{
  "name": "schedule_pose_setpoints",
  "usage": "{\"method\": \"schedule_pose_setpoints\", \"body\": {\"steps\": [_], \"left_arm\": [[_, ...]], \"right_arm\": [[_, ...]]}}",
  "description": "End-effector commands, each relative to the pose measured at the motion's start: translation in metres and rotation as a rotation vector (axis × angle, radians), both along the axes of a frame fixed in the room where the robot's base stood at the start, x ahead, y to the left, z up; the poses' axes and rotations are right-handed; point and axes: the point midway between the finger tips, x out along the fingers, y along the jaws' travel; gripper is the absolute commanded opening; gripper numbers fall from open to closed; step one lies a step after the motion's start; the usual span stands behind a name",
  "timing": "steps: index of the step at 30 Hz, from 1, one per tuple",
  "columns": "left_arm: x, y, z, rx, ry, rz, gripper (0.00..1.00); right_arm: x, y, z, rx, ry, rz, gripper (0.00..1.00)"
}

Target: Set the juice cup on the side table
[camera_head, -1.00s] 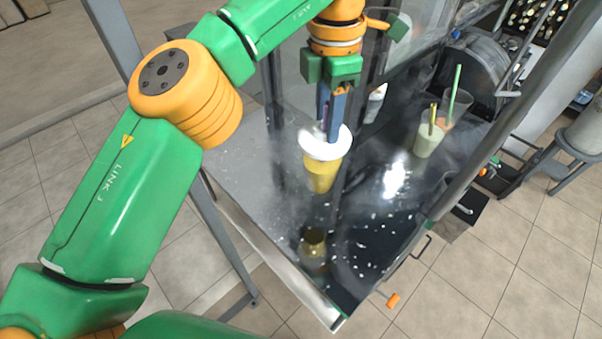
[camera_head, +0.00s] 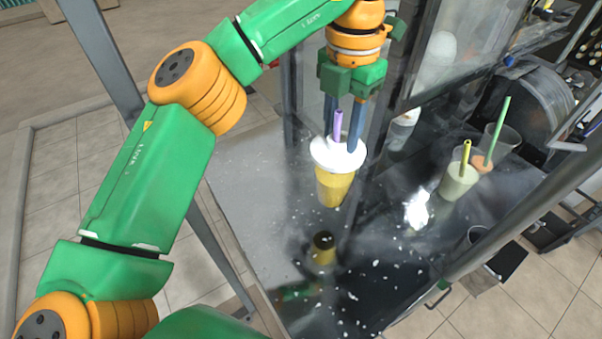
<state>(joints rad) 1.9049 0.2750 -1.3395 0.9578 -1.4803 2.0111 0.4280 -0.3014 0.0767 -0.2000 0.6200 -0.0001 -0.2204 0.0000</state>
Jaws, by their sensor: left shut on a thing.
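The juice cup (camera_head: 333,188) is yellow with a white domed lid and a purple straw, and it is upright. My left gripper (camera_head: 344,140) points down from above and is shut on the cup at its lid and straw, with one finger on each side. The cup hangs over a shiny steel tabletop (camera_head: 250,165). A gap shows between the cup and its dark yellow reflection, so it appears to be above the surface. My right gripper is not in view.
Two more drinks, a pale cup with a yellow straw (camera_head: 458,182) and a clear cup with a green straw (camera_head: 497,145), stand to the right. A white-topped cup (camera_head: 404,127) stands behind a glass panel. Dark machinery (camera_head: 535,105) is at the back right. The steel left of the cup is bare.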

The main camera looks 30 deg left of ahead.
Motion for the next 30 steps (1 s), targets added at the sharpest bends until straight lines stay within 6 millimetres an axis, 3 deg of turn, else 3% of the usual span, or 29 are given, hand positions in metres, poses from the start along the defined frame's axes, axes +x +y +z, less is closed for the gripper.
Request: {"method": "schedule_pose_setpoints", "body": {"steps": [2,6,13,18,28,29,30], "left_arm": [[-0.004,0.021,-0.011,-0.001,0.001,0.003,0.0],[-0.009,0.043,-0.04,0.0,0.005,0.0,0.0],[-0.014,0.066,-0.066,0.001,0.004,0.0,0.0],[-0.013,0.064,-0.094,0.001,0.002,-0.001,0.0],[-0.013,0.064,-0.1,0.0,0.0,-0.002,0.0],[-0.013,0.064,-0.099,0.0,0.0,-0.002,0.49],[-0.013,0.064,-0.098,0.0,0.0,-0.002,0.6]], "right_arm": [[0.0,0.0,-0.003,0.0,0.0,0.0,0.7],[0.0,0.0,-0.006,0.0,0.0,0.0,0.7],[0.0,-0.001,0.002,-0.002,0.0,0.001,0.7],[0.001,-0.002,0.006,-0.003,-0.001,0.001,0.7],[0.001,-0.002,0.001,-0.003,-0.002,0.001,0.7],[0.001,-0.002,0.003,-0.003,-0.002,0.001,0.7],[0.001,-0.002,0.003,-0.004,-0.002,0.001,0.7]]}}
